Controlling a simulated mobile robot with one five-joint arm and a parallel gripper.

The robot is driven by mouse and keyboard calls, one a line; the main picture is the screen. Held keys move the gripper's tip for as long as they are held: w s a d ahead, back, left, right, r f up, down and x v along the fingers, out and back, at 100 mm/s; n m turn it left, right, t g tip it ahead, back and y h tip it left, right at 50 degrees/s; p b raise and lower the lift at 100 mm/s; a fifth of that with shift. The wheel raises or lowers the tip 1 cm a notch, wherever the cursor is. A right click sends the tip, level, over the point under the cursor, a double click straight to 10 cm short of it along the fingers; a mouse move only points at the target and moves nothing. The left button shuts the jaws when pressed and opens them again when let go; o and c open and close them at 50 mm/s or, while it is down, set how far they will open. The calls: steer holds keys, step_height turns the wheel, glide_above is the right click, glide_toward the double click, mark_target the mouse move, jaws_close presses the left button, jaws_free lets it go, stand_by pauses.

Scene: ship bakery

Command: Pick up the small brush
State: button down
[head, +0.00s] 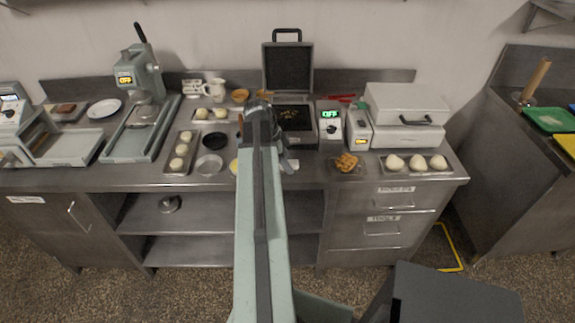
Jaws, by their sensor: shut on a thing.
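My arm reaches forward over the steel counter (325,180), and my gripper (288,158) is at its far end, low over the counter's middle in the head view. The gripper is small and mostly covered by my own arm. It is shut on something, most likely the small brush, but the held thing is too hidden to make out. A white piece (291,165) shows just below the gripper, and I cannot tell what it is. I see no brush lying clear on the counter.
An open dark case (288,70) stands behind my gripper. A yellow-filled bowl (233,167) and a dough tray (168,166) lie to the left.

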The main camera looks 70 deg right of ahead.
step_height(320, 180, up, 10)
steer(key=p, duration=0.9)
steer(key=shift+f, duration=0.25)
steer(key=c, duration=1.8)
jaws_free()
jaws_close()
step_height(320, 180, down, 2)
steer(key=shift+b, duration=1.15)
steer(key=shift+r, duration=0.2)
